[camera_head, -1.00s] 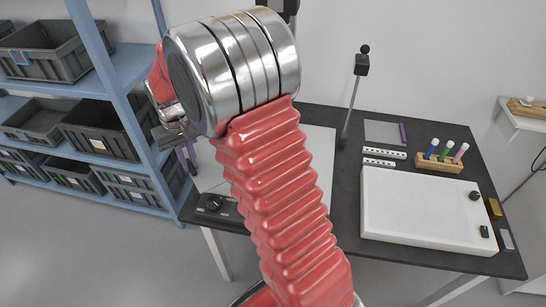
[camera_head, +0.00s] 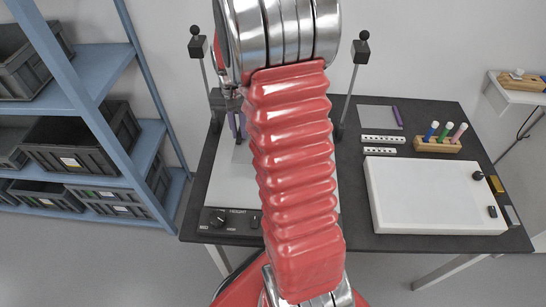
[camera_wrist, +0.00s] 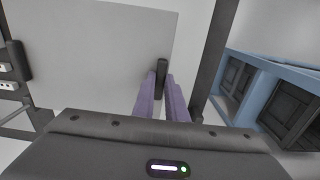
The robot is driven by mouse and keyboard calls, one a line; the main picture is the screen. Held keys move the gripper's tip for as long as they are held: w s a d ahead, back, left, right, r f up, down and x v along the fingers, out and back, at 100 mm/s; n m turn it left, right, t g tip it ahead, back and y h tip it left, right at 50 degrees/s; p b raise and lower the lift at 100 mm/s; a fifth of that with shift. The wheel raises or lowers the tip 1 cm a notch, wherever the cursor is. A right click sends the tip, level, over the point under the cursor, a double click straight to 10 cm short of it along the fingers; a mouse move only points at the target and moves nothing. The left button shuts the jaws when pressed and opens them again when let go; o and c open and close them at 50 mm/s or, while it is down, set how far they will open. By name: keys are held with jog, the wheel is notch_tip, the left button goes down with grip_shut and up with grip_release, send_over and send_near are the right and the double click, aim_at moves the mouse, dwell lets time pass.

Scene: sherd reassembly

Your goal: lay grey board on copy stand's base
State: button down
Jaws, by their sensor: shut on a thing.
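In the wrist view a grey board (camera_wrist: 105,50) fills the upper left, with a dark grip piece (camera_wrist: 162,72) at its edge. My gripper (camera_wrist: 164,90) is shut on that dark piece between its purple fingers. In the head view my gripper (camera_head: 237,125) is just left of my arm, over the back part of the copy stand. The copy stand's pale base (camera_head: 228,185) lies on the dark table, half covered by my arm.
Two lamp posts, left (camera_head: 197,45) and right (camera_head: 360,50), flank the stand. A white slab (camera_head: 430,195), perforated strips (camera_head: 383,139), a marker block (camera_head: 438,146) and a flat grey rectangle (camera_head: 378,116) occupy the table's right. A blue shelf (camera_head: 90,115) with dark bins stands left.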

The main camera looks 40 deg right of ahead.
jog(key=shift+w+a+f, duration=0.15)
jog(key=shift+w+a, duration=0.05)
jog(key=shift+a, duration=0.1)
jog(key=shift+f, duration=3.1)
jog(key=shift+f, duration=1.75)
jog(key=c, duration=1.8)
grip_release()
jog(key=shift+f, duration=0.1)
jog(key=shift+o, duration=0.2)
